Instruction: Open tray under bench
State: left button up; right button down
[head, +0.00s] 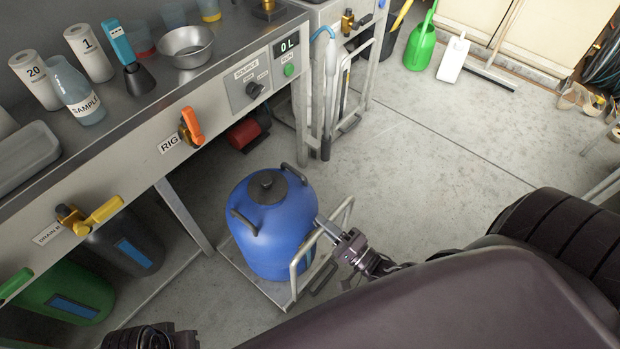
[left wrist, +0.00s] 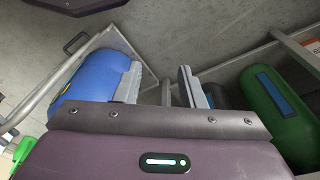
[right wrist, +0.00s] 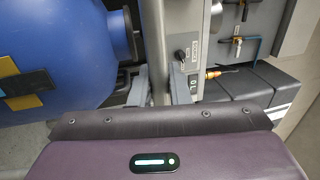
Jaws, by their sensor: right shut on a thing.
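The tray (head: 270,290) is a low metal platform with a tubular handle rail (head: 318,245). It stands out on the floor in front of the bench (head: 130,140). A blue drum (head: 282,225) with a dark cap stands upright on it. My right gripper (head: 335,231) is shut on a bar of the handle rail. In the right wrist view the bar (right wrist: 156,45) runs between its fingers (right wrist: 159,88), beside the blue drum. My left gripper (left wrist: 160,88) is open and empty in the left wrist view. Its fingers are not in the head view.
A dark container (head: 125,242) and a green container (head: 65,292) stand under the bench at left. A red cylinder (head: 248,132) lies under it farther back. Valves with orange (head: 191,127) and yellow handles stick out from the bench front.

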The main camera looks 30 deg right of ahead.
jog(key=shift+s+d, duration=0.15)
jog(key=shift+s, duration=0.35)
pick_arm(q)
jog(key=shift+a+f, duration=0.25)
jog(key=shift+f, duration=0.05)
pick_arm(e)
jog(key=shift+s, duration=0.15)
jog(key=c, duration=1.4)
grip_release()
pick_arm(q)
jog(key=shift+r, duration=0.3)
pick_arm(e)
jog(key=v, duration=0.8)
